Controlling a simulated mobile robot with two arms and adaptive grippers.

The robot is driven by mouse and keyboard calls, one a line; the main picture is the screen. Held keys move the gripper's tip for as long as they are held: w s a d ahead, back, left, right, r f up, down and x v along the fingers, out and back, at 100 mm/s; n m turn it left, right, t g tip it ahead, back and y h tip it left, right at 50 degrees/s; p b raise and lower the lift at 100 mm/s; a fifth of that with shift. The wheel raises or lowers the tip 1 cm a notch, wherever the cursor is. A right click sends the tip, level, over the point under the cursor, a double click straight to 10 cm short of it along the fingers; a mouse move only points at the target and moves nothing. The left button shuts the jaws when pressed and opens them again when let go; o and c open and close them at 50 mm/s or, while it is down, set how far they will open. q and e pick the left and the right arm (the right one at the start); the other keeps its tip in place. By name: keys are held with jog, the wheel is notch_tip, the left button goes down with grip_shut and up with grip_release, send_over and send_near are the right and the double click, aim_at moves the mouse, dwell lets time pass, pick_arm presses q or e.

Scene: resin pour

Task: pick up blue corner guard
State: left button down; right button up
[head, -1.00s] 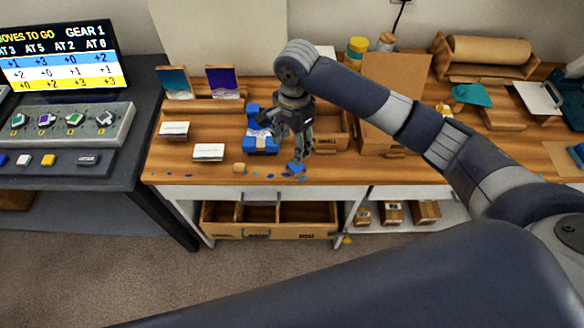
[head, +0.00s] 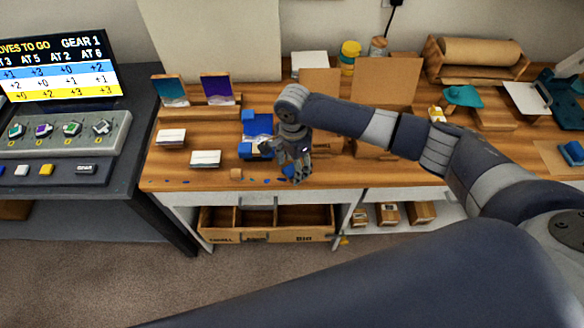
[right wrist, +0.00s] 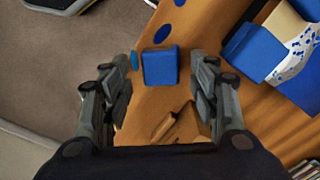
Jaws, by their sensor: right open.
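The blue corner guard (right wrist: 160,67) is a small blue block lying near the front edge of the wooden bench. In the right wrist view it sits between the two fingers of my right gripper (right wrist: 166,72), with a gap on each side. In the head view my right gripper (head: 298,178) is low over the bench's front edge, pointing down. It covers most of the guard, and only a bit of blue (head: 288,171) shows beside the fingers. The right gripper is open and empty. My left gripper is not in view.
A blue-cornered assembly (head: 257,126) stands on the bench just left of my right gripper. Blue flat bits and a small wooden block (head: 236,174) lie along the front edge. White card stacks (head: 206,158) lie further left. An open drawer (head: 285,237) is below.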

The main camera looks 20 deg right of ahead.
jog(key=shift+f, duration=0.3)
jog(key=c, duration=0.8)
jog(key=shift+r, duration=0.15)
